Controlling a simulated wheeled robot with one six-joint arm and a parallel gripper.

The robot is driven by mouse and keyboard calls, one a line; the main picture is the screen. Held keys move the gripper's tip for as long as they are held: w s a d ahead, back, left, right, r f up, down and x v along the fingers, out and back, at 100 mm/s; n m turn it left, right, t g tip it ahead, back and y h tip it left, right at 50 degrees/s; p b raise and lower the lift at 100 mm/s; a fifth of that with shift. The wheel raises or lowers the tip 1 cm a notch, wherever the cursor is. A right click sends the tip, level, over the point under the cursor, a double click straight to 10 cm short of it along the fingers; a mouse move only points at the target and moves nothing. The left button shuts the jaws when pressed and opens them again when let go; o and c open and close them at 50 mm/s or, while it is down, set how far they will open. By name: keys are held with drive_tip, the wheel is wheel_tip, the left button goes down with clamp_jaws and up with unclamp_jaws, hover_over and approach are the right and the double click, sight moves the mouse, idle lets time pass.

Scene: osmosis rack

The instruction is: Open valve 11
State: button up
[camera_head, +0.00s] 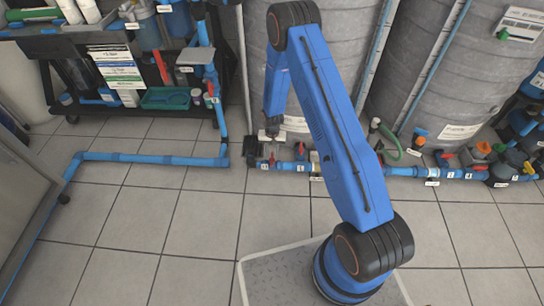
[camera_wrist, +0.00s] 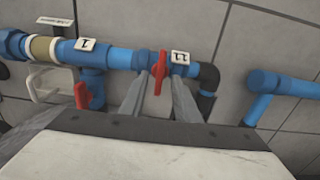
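Valve 11 has a red lever handle (camera_wrist: 159,72) on a blue pipe, next to a white tag marked 11 (camera_wrist: 180,57) in the wrist view. The handle stands crosswise to the pipe. My gripper (camera_wrist: 161,82) is open, with one grey finger on each side of the handle. Gaps seem to show between handle and fingers; whether either touches is unclear. In the head view my gripper (camera_head: 272,136) points down over the floor pipe by the 11 tag (camera_head: 265,166); the handle there is small and partly hidden.
A second red handle (camera_wrist: 82,95) hangs on a branch left of valve 11, near another tag (camera_wrist: 86,44). A black elbow (camera_wrist: 208,76) lies right of it. Grey tanks (camera_head: 440,70) stand behind the pipe. A black cart (camera_head: 130,75) is at left. Tiled floor in front is mostly clear.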

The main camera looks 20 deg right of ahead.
sight(272, 159)
drive_tip(key=shift+f, duration=1.35)
clamp_jaws()
